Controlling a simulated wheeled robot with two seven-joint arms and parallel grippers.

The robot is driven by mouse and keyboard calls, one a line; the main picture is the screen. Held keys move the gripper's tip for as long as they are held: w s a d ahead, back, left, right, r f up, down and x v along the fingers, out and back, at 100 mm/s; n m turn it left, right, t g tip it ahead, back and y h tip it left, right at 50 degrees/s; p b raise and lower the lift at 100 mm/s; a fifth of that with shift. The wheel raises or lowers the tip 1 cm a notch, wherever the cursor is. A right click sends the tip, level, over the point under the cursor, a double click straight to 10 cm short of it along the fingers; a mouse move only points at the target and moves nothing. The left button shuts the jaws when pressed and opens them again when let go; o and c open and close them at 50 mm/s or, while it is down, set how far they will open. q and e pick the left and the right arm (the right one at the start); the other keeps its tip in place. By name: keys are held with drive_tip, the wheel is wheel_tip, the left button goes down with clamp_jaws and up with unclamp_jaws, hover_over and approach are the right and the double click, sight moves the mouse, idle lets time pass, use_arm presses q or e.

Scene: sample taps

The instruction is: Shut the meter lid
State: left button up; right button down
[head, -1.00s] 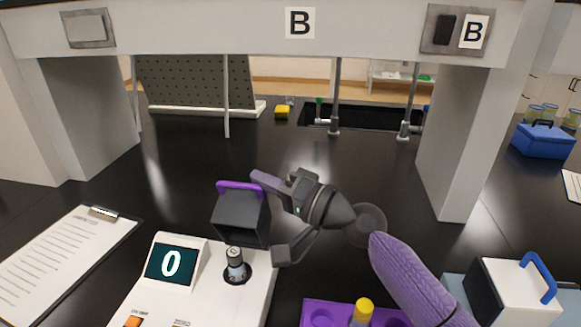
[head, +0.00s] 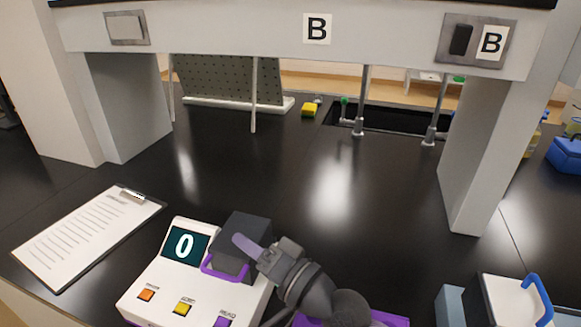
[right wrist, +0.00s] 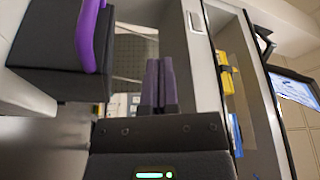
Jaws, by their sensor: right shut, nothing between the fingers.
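The white meter (head: 165,276) stands at the front of the bench, its display (head: 184,245) reading 0. Its dark lid (head: 243,236) with a purple handle is down over the sample well, next to the display. The vial seen in the well earlier is hidden. My right gripper (head: 245,246) is at the lid's right side, its purple fingers shut and empty, near or against the lid; I cannot tell if they touch. In the right wrist view the lid (right wrist: 62,50) is at the upper left, beside the shut fingers (right wrist: 160,85). My left gripper is not in view.
A clipboard (head: 85,235) lies left of the meter. A purple rack (head: 388,319) is partly hidden behind my right arm. A white box with a blue handle (head: 515,300) stands at the right. A shelf on posts (head: 475,160) spans the back. The middle bench is clear.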

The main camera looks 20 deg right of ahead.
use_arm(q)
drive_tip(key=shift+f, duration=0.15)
use_arm(e)
drive_tip(key=shift+s+a+f, duration=0.25)
drive_tip(key=shift+s+f, duration=0.15)
drive_tip(key=shift+f, duration=0.2)
